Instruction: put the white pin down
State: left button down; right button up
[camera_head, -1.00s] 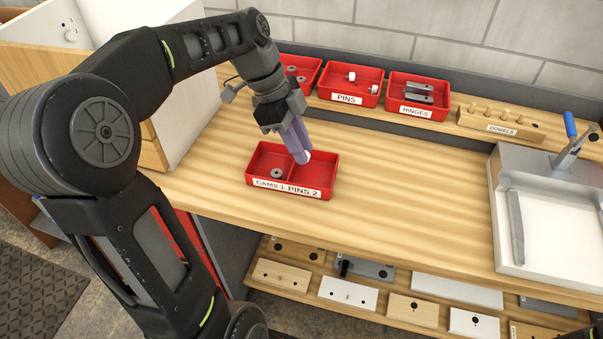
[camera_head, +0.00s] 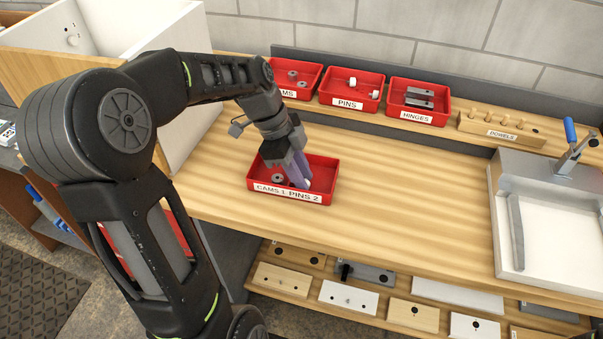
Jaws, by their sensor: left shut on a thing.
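My left gripper (camera_head: 303,184) reaches down into the right compartment of the red two-part tray (camera_head: 331,182), labelled CAMS 1 and PINS 2. Its purple fingers are shut on the white pin (camera_head: 307,184), of which only a small part shows at the fingertips. I cannot tell whether the pin touches the tray floor. A grey cam (camera_head: 277,178) lies in the left compartment. My right gripper is not in view.
On the back shelf stand red bins for cams (camera_head: 299,93), pins (camera_head: 346,104) and hinges (camera_head: 418,117), and a wooden dowel block (camera_head: 489,138). A white-and-grey fixture (camera_head: 548,245) with a blue handle stands at right. The bench between is clear.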

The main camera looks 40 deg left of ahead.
pick_arm(q)
jog(key=c, duration=1.5)
grip_release()
jog(key=shift+f, duration=0.1)
jog(key=v, duration=1.2)
